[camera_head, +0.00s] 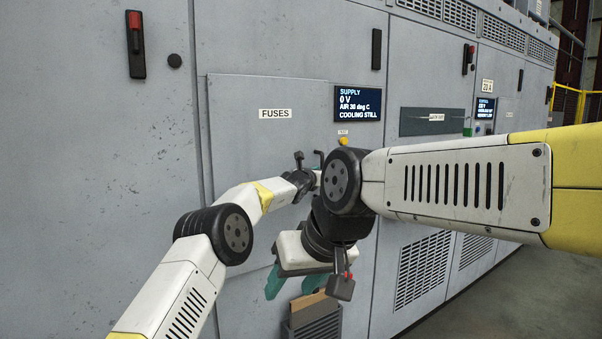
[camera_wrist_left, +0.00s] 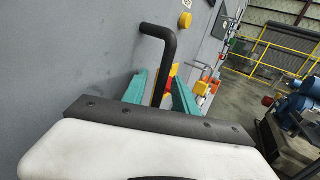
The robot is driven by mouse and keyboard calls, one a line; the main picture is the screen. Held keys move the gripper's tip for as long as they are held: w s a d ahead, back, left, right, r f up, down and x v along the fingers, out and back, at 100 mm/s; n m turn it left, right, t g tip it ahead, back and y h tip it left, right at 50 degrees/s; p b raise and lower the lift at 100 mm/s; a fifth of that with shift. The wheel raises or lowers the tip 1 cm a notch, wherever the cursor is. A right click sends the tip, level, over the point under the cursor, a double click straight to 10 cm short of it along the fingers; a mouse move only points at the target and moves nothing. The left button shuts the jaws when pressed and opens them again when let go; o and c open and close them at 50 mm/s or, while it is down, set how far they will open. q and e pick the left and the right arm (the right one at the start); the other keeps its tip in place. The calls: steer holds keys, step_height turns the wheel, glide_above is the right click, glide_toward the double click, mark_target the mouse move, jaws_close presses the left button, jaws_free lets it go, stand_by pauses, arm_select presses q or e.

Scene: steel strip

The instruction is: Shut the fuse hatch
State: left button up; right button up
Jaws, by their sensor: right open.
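The fuse hatch (camera_head: 240,135) is a grey panel with a FUSES label (camera_head: 275,113), left of the supply screen in the head view. It lies nearly in line with the cabinet front; whether a small gap is left I cannot tell. A black bent handle (camera_wrist_left: 157,45) stands out from the grey face in the left wrist view. My left gripper (camera_wrist_left: 160,90) has its teal fingers on either side of this handle; whether they press on it is unclear. My right gripper (camera_head: 292,290) hangs in front of the cabinet, open and empty, teal fingers pointing down.
The supply screen (camera_head: 358,104) reads 0 V and COOLING STILL. A yellow knob (camera_head: 343,141) sits below it. A red-topped black handle (camera_head: 135,45) is at upper left. A grey bin (camera_head: 314,322) stands low below my right gripper. Open floor (camera_head: 500,300) lies at right.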

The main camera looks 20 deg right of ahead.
arm_select(q)
steer(key=v, duration=0.7)
steer(key=shift+s+a, duration=0.3)
stand_by(0.3)
steer(key=shift+r, duration=0.15)
steer(key=s+a+r+m+g+h, duration=0.1)
steer(key=s+a+r+m+g, duration=0.1)
steer(key=s+a+r+m, duration=0.45)
steer(key=s+a+r+m+g, duration=0.3)
steer(key=s+a+r+m, duration=0.2)
steer(key=s+a+m, duration=0.6)
steer(key=s+a+f+m+y, duration=0.3)
steer(key=s+a+f, duration=0.3)
steer(key=s+a, duration=0.3)
steer(key=s+a+f+m+g+y, duration=0.1)
steer(key=s+a+f+m+y, duration=0.3)
steer(key=s+a, duration=0.6)
steer(key=s+a+f+m+y, duration=0.3)
steer(key=s+a+f, duration=0.5)
steer(key=a, duration=0.5)
steer(key=shift+s+g+y, duration=0.4)
steer(key=shift+s+y, duration=0.2)
steer(key=shift+s, duration=0.2)
steer(key=shift+a, duration=0.1)
